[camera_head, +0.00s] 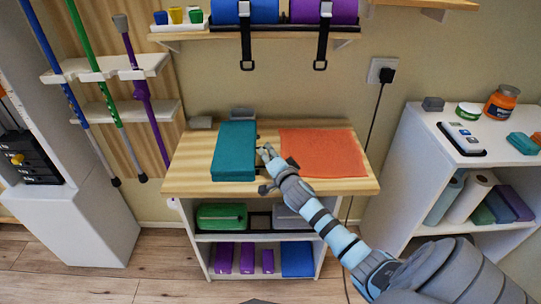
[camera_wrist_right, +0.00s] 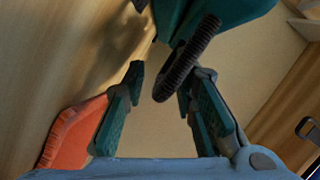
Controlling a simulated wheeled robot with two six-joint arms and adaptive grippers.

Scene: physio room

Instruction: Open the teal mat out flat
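The teal mat (camera_head: 234,152) lies folded as a thick block on the left part of the wooden tabletop. Part of it also shows at the top of the right wrist view (camera_wrist_right: 232,10). A dark ribbed bar (camera_wrist_right: 187,58) sticks out beside the teal in that view. My right gripper (camera_head: 264,170) is at the mat's right side, its fingers spread. In the right wrist view, the fingers (camera_wrist_right: 160,80) stand apart with the bar's end between their tips. I cannot tell whether they touch it. My left gripper is not in view.
A flat orange mat (camera_head: 325,153) covers the tabletop (camera_head: 180,178) to the right. Grey blocks (camera_head: 242,113) stand behind the teal mat. A shelf with rolled mats and hanging straps (camera_head: 321,45) is above. A white cabinet (camera_head: 440,125) stands at right.

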